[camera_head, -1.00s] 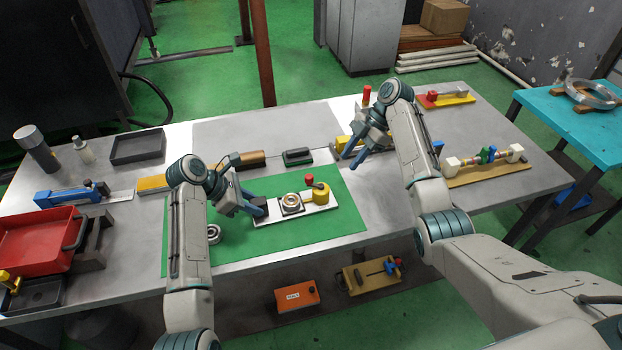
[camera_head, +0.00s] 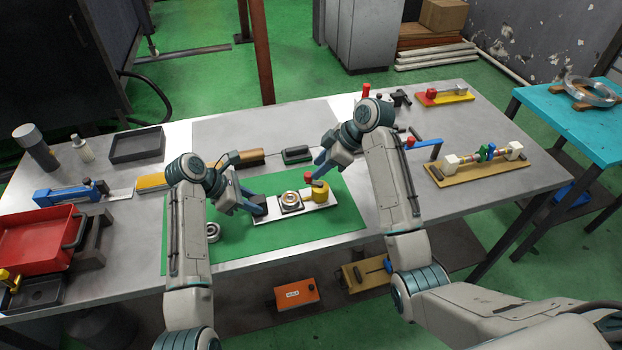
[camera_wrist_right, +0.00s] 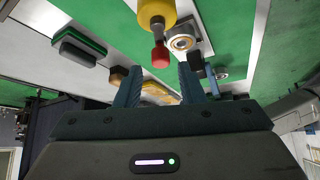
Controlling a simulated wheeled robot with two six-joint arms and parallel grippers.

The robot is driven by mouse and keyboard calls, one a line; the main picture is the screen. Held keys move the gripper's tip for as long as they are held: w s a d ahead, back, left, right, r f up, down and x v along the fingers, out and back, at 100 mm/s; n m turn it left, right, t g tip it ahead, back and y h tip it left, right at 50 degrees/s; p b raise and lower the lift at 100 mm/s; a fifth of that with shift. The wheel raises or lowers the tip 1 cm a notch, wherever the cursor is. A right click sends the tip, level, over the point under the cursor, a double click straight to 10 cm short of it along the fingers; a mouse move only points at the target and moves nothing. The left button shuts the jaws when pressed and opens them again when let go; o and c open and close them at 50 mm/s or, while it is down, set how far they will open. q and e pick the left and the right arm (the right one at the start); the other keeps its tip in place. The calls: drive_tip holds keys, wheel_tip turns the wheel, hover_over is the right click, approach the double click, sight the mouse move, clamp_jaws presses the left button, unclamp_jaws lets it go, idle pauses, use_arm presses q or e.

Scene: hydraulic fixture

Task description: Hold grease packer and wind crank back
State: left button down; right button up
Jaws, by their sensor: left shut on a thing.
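The grease packer lies on the green mat (camera_head: 345,222). It has a pale base plate (camera_head: 268,217), a ring-shaped bearing seat (camera_head: 290,200) in the middle and a yellow housing (camera_head: 319,193) with a red crank knob (camera_head: 308,177). My left gripper (camera_head: 257,206) is shut on the dark block at the packer's left end. My right gripper (camera_head: 320,168) hovers just behind the crank. In the right wrist view its fingers (camera_wrist_right: 159,88) are apart, with the red knob (camera_wrist_right: 160,56) ahead between them and not gripped.
A loose bearing (camera_head: 212,232) lies on the mat by my left arm. A black-and-green block (camera_head: 297,156) stands behind the packer. A red tray (camera_head: 38,240) is at the left. A fixture on a tan board (camera_head: 478,172) is at the right.

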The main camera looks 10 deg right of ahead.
sight(309, 176)
drive_tip(key=shift+x, duration=1.9)
drive_tip(key=m, duration=0.1)
drive_tip(key=m+t+h, duration=0.1)
drive_tip(key=m, duration=0.1)
drive_tip(key=m+t, duration=0.1)
drive_tip(key=shift+s+a, duration=0.2)
drive_tip(key=shift+s, duration=0.05)
drive_tip(key=m+h, duration=0.1)
drive_tip(key=m, duration=0.1)
drive_tip(key=m+t+h, duration=0.1)
drive_tip(key=shift+s+a+m, duration=0.15)
drive_tip(key=shift+a+m, duration=0.05)
drive_tip(key=shift+m, duration=0.2)
drive_tip(key=shift+m+t+h, duration=0.5)
drive_tip(key=shift+m+h, duration=0.2)
drive_tip(key=shift+m, duration=0.5)
drive_tip(key=shift+c, duration=0.4)
